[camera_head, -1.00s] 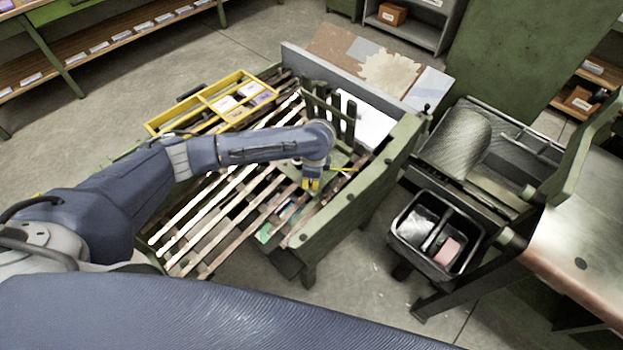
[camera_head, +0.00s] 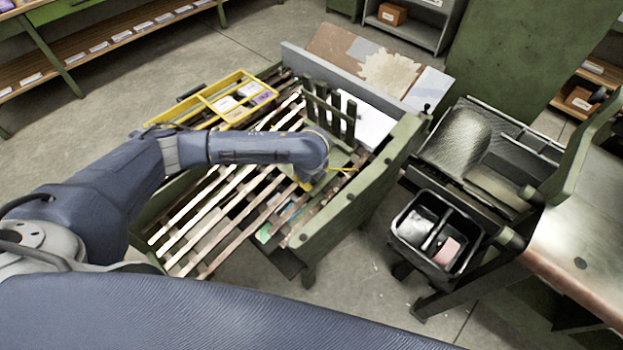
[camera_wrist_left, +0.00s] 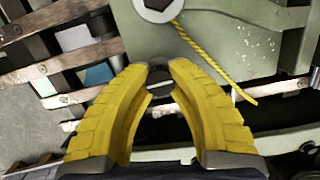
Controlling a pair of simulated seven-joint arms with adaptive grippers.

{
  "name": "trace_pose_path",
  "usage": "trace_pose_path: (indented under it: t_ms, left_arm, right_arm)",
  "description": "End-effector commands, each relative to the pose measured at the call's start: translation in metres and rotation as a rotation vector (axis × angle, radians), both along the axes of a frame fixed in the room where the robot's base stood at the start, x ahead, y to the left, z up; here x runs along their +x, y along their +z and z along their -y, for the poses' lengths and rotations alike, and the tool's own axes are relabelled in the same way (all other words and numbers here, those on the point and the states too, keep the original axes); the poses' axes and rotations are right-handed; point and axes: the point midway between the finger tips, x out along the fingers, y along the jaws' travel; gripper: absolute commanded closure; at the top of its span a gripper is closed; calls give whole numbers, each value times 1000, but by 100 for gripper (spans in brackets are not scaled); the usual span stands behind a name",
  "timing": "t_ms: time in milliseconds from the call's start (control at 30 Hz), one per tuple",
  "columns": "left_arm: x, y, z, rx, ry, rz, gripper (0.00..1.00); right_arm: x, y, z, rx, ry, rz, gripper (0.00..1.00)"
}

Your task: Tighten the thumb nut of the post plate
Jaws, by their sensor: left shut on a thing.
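The green post plate (camera_head: 341,158) lies on the slatted bed near its right end. In the left wrist view the green plate (camera_wrist_left: 200,42) fills the top, with a pale ring around a dark centre (camera_wrist_left: 158,9) and a yellow cord beside it. My left gripper (camera_head: 304,184) is low over the plate, mostly hidden by its own wrist. In the left wrist view its yellow fingers (camera_wrist_left: 159,73) close on a small dark piece (camera_wrist_left: 160,78), apparently the thumb nut, mostly hidden between the tips. My right gripper is not in view.
A yellow tray (camera_head: 212,101) with packets lies on the far side of the slats. Dark upright posts (camera_head: 335,112) and a green side rail (camera_head: 365,190) stand close to my left gripper. A black two-part bin (camera_head: 437,233) stands to the right.

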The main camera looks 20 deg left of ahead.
Motion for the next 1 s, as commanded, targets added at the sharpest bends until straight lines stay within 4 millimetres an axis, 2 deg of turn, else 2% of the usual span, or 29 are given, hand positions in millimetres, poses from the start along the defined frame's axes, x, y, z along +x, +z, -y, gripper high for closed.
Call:
trace_pose_path:
  t_ms: [667,700,967,1000]
  left_arm:
    - [3,2,-3,14,-51,11,100]
    - [3,2,-3,14,-51,11,78]
    - [2,1,-1,12,-51,8,48]
    - [2,1,-1,11,-51,7,48]
  right_arm:
    - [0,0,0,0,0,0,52]
    - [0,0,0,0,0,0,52]
    - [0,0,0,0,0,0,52]
    - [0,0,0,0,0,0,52]
